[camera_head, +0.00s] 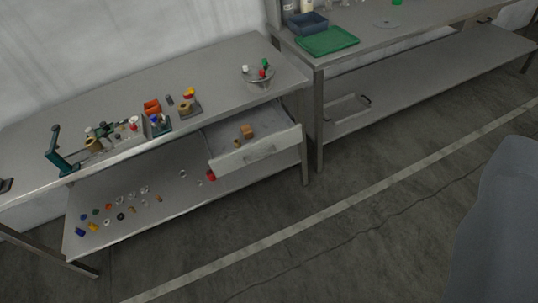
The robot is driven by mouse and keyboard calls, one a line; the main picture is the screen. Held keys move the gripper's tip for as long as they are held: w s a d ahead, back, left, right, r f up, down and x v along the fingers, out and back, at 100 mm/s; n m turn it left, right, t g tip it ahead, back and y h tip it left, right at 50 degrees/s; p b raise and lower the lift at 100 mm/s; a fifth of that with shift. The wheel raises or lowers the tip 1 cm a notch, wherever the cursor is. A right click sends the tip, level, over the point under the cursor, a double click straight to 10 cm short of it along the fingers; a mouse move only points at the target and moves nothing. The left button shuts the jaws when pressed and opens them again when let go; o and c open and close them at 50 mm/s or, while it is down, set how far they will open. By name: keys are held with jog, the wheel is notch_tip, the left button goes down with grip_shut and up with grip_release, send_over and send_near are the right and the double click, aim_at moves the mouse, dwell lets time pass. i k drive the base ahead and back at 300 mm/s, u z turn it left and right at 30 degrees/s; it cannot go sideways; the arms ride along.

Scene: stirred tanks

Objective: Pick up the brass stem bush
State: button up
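I cannot tell for certain which small part is the brass stem bush. An open drawer (225,165) under the left bench holds an orange-brown block (247,131) and a small brass-coloured piece (237,143). Another small brass-coloured part (158,198) lies on the lower shelf among several small parts. A tan round part (94,144) sits in the tray on the bench top. All are too small to identify. My gripper is not in view.
The left bench (225,78) carries small fixtures and a round dish (259,75). The lower shelf (140,222) has several coloured parts and rings. A second bench (420,32) with a green mat (327,41) stands right. The floor in front is clear.

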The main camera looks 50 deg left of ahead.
aim_at(236, 142)
jog(key=u, duration=0.7)
jog(key=k, duration=0.1)
jog(key=z, duration=1.05)
jog(key=i, duration=1.3)
jog(key=u, duration=1.1)
jog(key=i, duration=1.4)
jog(key=u, duration=0.8)
